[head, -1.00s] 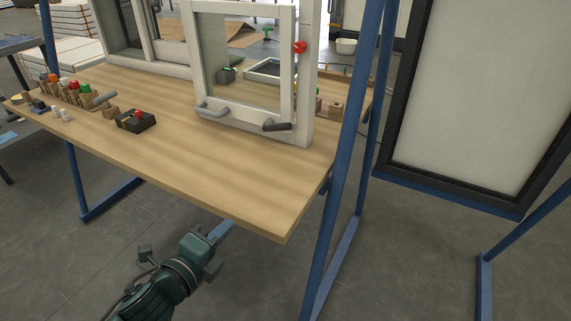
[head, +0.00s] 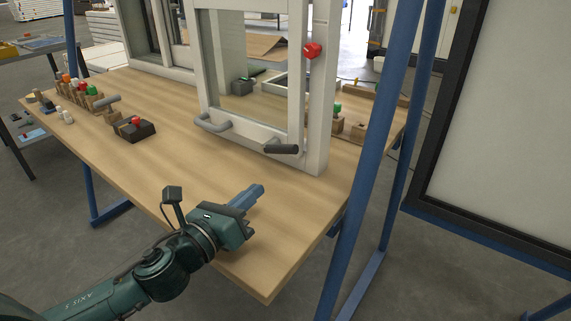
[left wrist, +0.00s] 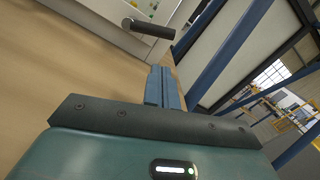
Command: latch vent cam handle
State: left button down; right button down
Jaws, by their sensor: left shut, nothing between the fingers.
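The vent is a white framed window (head: 316,95) standing on the wooden table. A lighter grey pull handle (head: 215,123) sits lower left on the frame. My left gripper (head: 255,192) is over the table's front part, short of the cam handle and apart from it. Its blue fingers are shut and empty, and show in the left wrist view too (left wrist: 163,85). My right gripper is not in view.
A blue upright post (head: 372,150) stands at the table's right edge. A black box with a red button (head: 134,128) and several coloured knobs on blocks (head: 80,90) sit on the left. The tabletop (head: 190,165) in front of the vent is clear.

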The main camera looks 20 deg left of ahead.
aim_at(284, 146)
pick_arm(q)
jog(key=shift+w+d+r, duration=0.1)
jog(key=shift+w+d, duration=0.05)
jog(key=shift+w, duration=0.35)
jog(key=x, duration=0.9)
